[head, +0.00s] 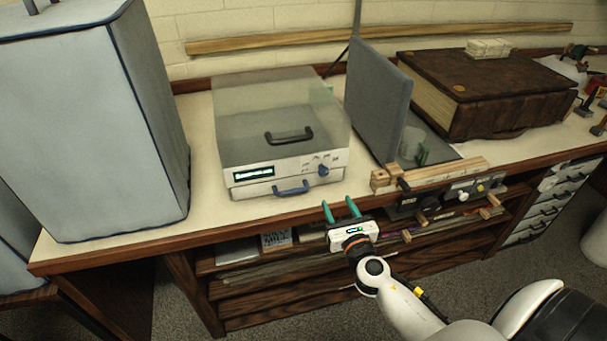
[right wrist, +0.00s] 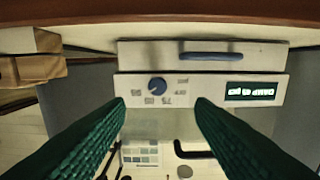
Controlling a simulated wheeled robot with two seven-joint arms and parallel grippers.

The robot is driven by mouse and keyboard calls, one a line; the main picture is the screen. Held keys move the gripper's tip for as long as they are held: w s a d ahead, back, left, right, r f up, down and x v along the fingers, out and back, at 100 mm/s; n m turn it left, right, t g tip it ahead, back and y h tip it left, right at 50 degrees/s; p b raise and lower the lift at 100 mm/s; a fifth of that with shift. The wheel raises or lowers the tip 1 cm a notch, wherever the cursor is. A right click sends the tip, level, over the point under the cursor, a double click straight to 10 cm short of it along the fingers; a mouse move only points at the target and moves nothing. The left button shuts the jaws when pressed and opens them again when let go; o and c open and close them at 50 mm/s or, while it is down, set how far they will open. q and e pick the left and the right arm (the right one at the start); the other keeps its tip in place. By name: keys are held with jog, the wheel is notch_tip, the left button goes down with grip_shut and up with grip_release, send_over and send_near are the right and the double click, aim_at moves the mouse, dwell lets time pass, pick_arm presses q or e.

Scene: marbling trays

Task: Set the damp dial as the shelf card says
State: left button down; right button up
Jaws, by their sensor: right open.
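The damp box (head: 245,180) is white with a clear grey lid and stands on the bench. Its blue damp dial (head: 323,170) sits at the right of the front panel, left of centre in the upside-down right wrist view (right wrist: 157,86). Small numbers surround it; 75 is legible. A lit display (head: 253,172) also shows in the right wrist view (right wrist: 249,91), its text unclear. A printed card (head: 276,240) stands on the shelf below the bench, too small to read. My right gripper (head: 340,208) is open and empty, in front of the box, apart from the dial. My left gripper is out of view.
A blue drawer handle (head: 291,187) is below the panel, and a black lid handle (head: 289,136) is above. A grey upright board (head: 376,100) and wooden blocks (head: 381,179) stand to the right. A tall covered block (head: 95,120) stands left. A big brown book (head: 485,90) lies farther right.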

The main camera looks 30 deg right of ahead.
send_near(324, 174)
jog(key=x, duration=0.9)
jog(key=shift+w, duration=0.2)
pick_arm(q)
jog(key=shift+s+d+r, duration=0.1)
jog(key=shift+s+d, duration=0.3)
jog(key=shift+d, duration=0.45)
pick_arm(e)
jog(key=c, duration=0.9)
jog(key=shift+c, duration=0.2)
